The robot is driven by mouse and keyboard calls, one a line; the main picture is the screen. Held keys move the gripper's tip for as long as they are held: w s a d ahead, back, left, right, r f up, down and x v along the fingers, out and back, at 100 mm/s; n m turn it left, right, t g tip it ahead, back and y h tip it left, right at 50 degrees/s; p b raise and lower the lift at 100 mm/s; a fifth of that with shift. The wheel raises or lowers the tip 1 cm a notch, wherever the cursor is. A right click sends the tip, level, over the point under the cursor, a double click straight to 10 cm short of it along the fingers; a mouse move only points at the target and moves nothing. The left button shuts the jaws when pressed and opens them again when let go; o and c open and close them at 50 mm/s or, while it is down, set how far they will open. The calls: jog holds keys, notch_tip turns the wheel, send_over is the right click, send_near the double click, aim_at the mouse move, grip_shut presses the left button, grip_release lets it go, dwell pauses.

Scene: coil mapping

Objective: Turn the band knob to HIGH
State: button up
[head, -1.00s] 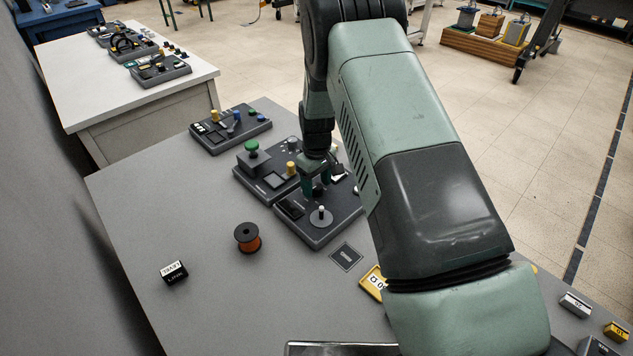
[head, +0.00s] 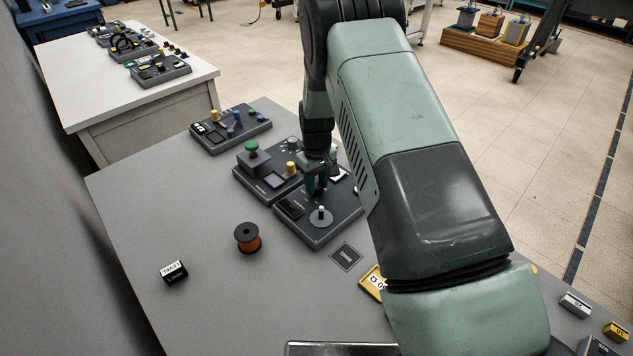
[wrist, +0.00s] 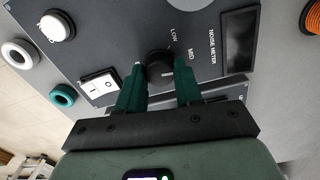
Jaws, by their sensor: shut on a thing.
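The band knob (wrist: 158,64) is a dark round knob on the grey noise meter panel (wrist: 205,70) in the wrist view. LOW and MID are printed beside it; no HIGH label can be read. My gripper (wrist: 160,71) has its two green fingers on either side of the knob, shut on it. A small pale mark shows at the knob's near side, but its setting is unclear. In the head view my gripper (head: 316,187) is down at the panel box (head: 322,236), and its fingers hide the knob.
On the same panel are a white rocker switch (wrist: 98,87) and a dark display (wrist: 239,39). A neighbouring box carries a green mushroom button (head: 251,148). An orange spool (head: 248,239) and a small black block (head: 174,272) stand on the grey table, with clear room around them.

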aim_at(317, 186)
jog(key=m, duration=0.6)
dwell(0.6)
jog(key=o, duration=1)
jog(key=shift+o, duration=0.2)
notch_tip(317, 186, up, 11)
